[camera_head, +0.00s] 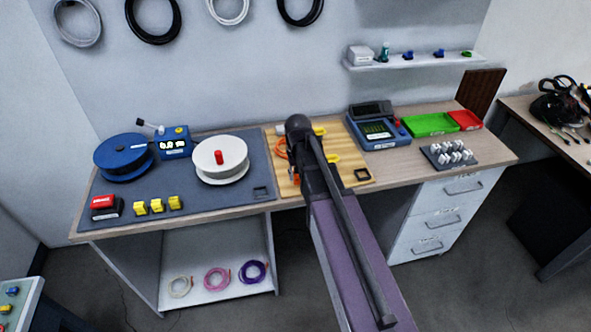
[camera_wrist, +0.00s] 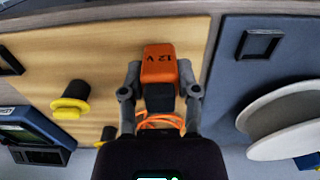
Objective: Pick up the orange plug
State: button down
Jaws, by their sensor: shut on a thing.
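The orange plug (camera_wrist: 160,64), marked "12 V" with a dark lower part, is between the two fingers of my gripper (camera_wrist: 160,88) in the wrist view. The fingers are shut on its sides. An orange cable (camera_wrist: 160,121) shows below the plug, partly hidden by my gripper body. In the head view, my gripper (camera_head: 297,182) is over the wooden board (camera_head: 350,151), and only a little of the orange plug (camera_head: 295,178) shows beside my arm. Whether the plug touches the board I cannot tell.
A dark square frame (camera_head: 362,175) lies on the board's right and another (camera_head: 261,191) on the grey mat. A white spool (camera_head: 221,170) stands left; a blue device (camera_head: 378,130) stands right.

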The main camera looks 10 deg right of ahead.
jog(key=s+d+r+p, duration=0.1)
jog(key=s+d, duration=0.1)
jog(key=s, duration=1.1)
jog(key=shift+s+d, duration=0.2)
jog(key=shift+s, duration=0.05)
jog(key=shift+r, duration=0.1)
